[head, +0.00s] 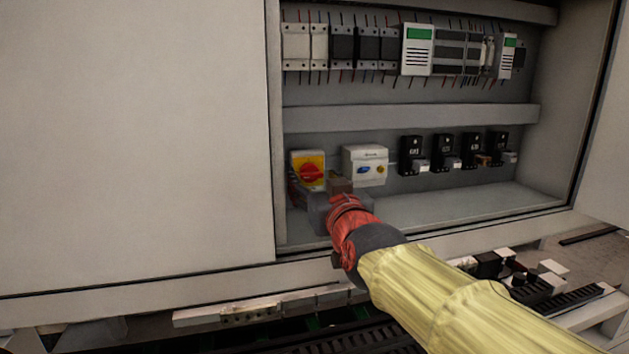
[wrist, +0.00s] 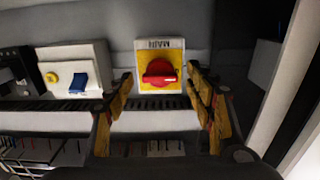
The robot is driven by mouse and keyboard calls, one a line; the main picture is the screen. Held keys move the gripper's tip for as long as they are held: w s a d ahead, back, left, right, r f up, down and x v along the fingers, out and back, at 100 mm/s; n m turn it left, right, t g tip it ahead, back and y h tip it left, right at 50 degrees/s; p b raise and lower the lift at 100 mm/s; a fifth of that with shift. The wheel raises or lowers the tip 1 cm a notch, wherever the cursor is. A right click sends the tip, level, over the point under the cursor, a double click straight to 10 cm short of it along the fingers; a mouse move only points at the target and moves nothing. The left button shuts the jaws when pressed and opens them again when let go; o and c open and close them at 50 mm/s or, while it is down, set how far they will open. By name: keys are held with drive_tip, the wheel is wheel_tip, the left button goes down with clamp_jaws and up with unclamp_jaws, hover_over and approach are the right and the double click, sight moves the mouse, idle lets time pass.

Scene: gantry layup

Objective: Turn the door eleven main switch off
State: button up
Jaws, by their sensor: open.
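The main switch is a red rotary knob (head: 311,173) on a yellow plate (head: 297,158), low at the left inside the open cabinet. In the wrist view the knob (wrist: 159,72) is centred, its handle lying roughly across the picture, and the plate carries an upside-down "MAIN" label (wrist: 160,44). My gripper (wrist: 163,92) is open, its two yellow-and-dark fingers on either side of the switch in the picture. I cannot tell the remaining gap to the knob. In the head view my red wrist and gripper (head: 328,192) reach in just below and right of the switch.
A white box with a blue switch and yellow button (head: 365,165) sits right of the main switch. Several black breakers (head: 412,155) follow further right. A row of modules with wires (head: 360,45) runs above. The cabinet's side edge (head: 276,150) stands close on the left.

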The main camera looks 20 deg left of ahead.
drive_tip(key=v, duration=1.1)
drive_tip(key=shift+s, duration=0.35)
drive_tip(key=s+f+g, duration=0.1)
drive_tip(key=f, duration=0.2)
drive_tip(key=s+f+g, duration=0.1)
drive_tip(key=f, duration=0.2)
drive_tip(key=s+a+f+g, duration=0.1)
drive_tip(key=f, duration=0.3)
drive_tip(key=shift+s+a+g+h, duration=0.1)
drive_tip(key=shift+g+h, duration=0.3)
drive_tip(key=s+d+f+m+g+h+b, duration=0.2)
drive_tip(key=s+d+f+b, duration=0.3)
drive_tip(key=f, duration=1)
drive_tip(key=s+d+f+m+g+h+b, duration=0.2)
drive_tip(key=s+d+f+h+b, duration=0.2)
drive_tip(key=d+f+b, duration=0.7)
drive_tip(key=s+d+f+m+g+h+b, duration=0.1)
drive_tip(key=s+d+f+b, duration=0.6)
drive_tip(key=d+f, duration=0.9)
wheel_tip(320, 180, down, 3)
drive_tip(key=shift+f+m+g+h+b, duration=0.15)
drive_tip(key=shift+m+g+h+b, duration=0.25)
drive_tip(key=shift+m+h+b, duration=0.4)
